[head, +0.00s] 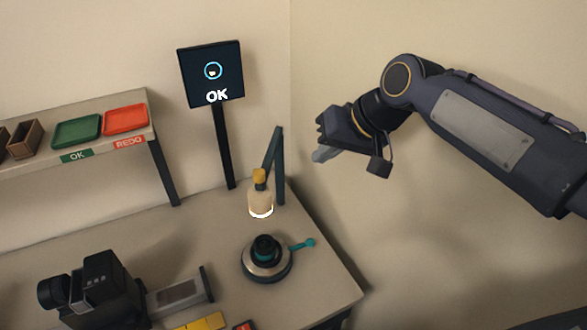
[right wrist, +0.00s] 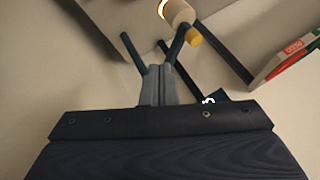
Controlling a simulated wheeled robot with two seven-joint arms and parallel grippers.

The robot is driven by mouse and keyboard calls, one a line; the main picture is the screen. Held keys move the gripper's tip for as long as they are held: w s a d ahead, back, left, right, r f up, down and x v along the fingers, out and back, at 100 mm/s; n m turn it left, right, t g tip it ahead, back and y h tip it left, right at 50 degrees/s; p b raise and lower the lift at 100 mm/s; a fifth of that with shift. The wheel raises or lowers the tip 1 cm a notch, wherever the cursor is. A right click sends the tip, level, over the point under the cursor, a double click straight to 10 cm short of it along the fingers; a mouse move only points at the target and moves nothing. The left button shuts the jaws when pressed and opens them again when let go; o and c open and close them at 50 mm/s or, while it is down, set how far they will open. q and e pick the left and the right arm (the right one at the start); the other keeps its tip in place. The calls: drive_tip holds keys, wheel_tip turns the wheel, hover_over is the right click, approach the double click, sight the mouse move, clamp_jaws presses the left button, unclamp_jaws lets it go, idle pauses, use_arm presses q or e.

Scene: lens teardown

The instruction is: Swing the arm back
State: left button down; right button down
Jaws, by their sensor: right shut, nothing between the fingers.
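A dark teal post with a bent arm (head: 280,165) stands at the table's back right corner. A cream lamp head (head: 260,200) with a yellow cap (head: 259,175) and a glowing white ring hangs by the arm's end, behind the round stand in the picture. The lamp head (right wrist: 175,12) and the yellow cap (right wrist: 193,36) also show in the right wrist view. My right gripper (head: 322,155) is shut and empty, in the air to the right of the post and apart from it. Its fingers (right wrist: 158,84) are together in the right wrist view. My left gripper is out of view.
A round stand (head: 266,268) with a black lens part and teal lever sits on the table (head: 215,228). A black device (head: 100,290) is at front left. A screen reading OK (head: 211,75) stands behind. A shelf (head: 150,125) holds green (head: 77,130) and red (head: 126,119) trays.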

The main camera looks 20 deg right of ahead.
drive_tip(key=shift+w+r, duration=0.2)
drive_tip(key=shift+w, duration=0.05)
drive_tip(key=p, duration=0.2)
approach(266, 180)
drive_tip(key=d+x, duration=0.1)
drive_tip(key=x, duration=0.3)
drive_tip(key=shift+w+a+f, duration=0.15)
drive_tip(key=shift+a+f, duration=0.2)
drive_tip(key=shift+a, duration=0.2)
